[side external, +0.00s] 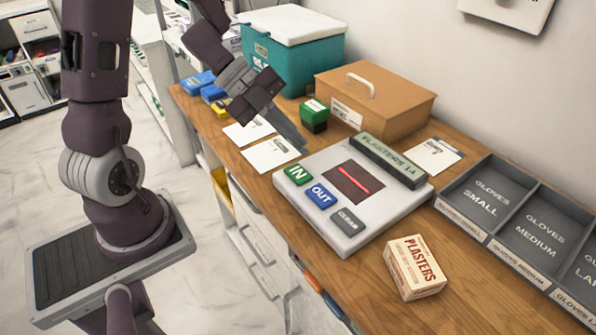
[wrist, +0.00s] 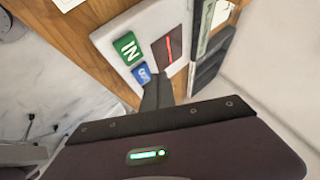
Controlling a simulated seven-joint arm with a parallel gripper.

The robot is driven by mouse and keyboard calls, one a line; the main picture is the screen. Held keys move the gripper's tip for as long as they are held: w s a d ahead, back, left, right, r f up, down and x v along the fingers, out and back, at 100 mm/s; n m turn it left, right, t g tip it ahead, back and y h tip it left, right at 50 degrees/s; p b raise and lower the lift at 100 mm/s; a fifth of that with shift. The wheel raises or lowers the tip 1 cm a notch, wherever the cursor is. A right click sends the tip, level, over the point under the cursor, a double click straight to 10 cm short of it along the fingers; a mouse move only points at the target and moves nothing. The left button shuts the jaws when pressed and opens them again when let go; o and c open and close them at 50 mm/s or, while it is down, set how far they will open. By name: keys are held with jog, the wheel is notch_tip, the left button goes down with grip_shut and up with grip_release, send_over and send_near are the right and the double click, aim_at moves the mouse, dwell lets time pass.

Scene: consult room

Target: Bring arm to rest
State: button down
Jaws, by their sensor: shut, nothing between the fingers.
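My gripper (side external: 300,142) points down and to the right, near the back left corner of the grey scanner unit (side external: 378,222) in the side view. Its fingers are shut with nothing between them. In the wrist view my gripper (wrist: 157,82) shows as two dark fingers together, overlapping the scanner's front edge. They appear to be above the desk, but I cannot tell how high. The scanner has a green IN button (side external: 298,174), a blue OUT button (side external: 321,195), a grey third button (side external: 348,220) and a display (side external: 388,160) reading "PLASTERS 14".
A plasters box (side external: 414,267) lies on the wooden desk (side external: 480,285) in front of the scanner. Glove trays (side external: 483,230) stand at right. A cardboard box (side external: 400,112), teal cooler (side external: 318,68), green-and-black block (side external: 314,118), blue boxes (side external: 197,83) and white cards (side external: 271,155) stand or lie behind.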

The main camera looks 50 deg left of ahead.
jog(key=w+a+r+n+t+y, duration=0.3)
jog(key=w+r+n+t+y, duration=0.1)
jog(key=w+r+y, duration=0.15)
jog(key=s+a+r+n+y, duration=0.3)
jog(key=s+r+n+y, duration=0.25)
jog(key=r+n, duration=0.25)
jog(key=s+d+f+n+g+h, duration=0.1)
jog(key=s+d+n, duration=0.3)
jog(key=s, duration=0.4)
jog(key=s+d+n+g+h, duration=0.2)
jog(key=s+d, duration=0.4)
jog(key=s, duration=0.3)
jog(key=shift+d+f+n+g+h, duration=0.2)
jog(key=shift+f+n+g+h, duration=0.15)
jog(key=shift+n, duration=0.55)
